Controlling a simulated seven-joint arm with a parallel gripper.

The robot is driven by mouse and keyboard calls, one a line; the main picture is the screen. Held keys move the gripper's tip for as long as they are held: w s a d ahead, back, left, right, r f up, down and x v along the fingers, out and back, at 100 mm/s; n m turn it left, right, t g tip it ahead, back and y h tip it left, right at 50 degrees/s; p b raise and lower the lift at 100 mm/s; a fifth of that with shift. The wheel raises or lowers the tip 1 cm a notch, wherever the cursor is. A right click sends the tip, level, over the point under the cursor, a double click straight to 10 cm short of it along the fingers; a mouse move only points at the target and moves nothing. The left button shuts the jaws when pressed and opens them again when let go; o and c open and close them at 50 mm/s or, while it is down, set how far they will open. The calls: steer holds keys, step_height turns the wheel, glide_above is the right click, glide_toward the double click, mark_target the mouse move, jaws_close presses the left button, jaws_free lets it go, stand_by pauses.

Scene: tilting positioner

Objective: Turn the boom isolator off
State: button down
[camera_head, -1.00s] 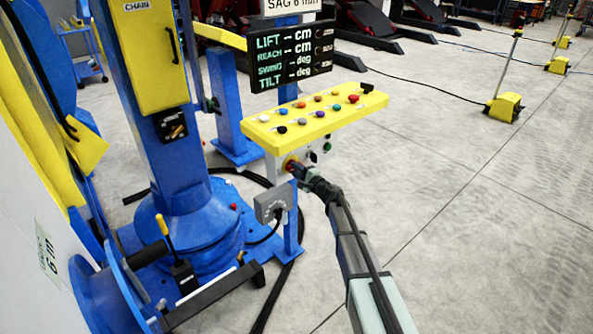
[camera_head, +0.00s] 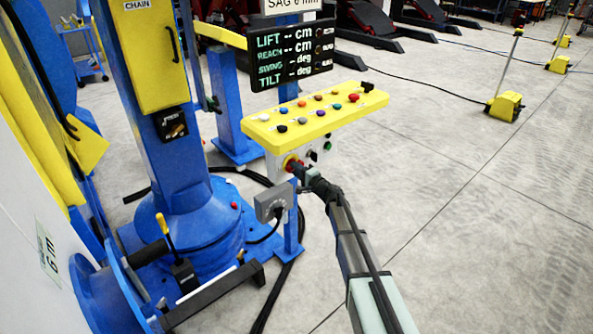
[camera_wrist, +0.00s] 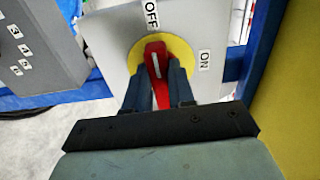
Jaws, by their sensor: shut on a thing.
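The boom isolator is a red handle (camera_wrist: 155,62) with a white line, on a yellow disc (camera_wrist: 134,58) on a pale panel. The OFF label (camera_wrist: 151,14) is above it and the ON label (camera_wrist: 204,60) to its right. The white line points up, roughly toward OFF. My gripper (camera_wrist: 163,80) is shut on the red handle, one dark finger on each side. In the head view my gripper (camera_head: 298,168) reaches the isolator's yellow disc (camera_head: 286,160) on the front of the console, and the fingers partly hide the handle.
The yellow console top (camera_head: 315,120) carries several coloured buttons. The display (camera_head: 291,55) above shows dashes for its readings. A grey box (camera_head: 272,202) is fixed below left of the isolator. The blue positioner column (camera_head: 160,130) stands left. Open floor (camera_head: 450,190) lies right.

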steer(key=shift+w+a+r, duration=0.1)
steer(key=shift+w+a, duration=0.05)
steer(key=shift+w, duration=0.05)
steer(key=c, duration=1)
jaws_free()
steer(key=shift+o, duration=0.2)
steer(key=shift+s, duration=0.1)
steer(key=v, duration=1.4)
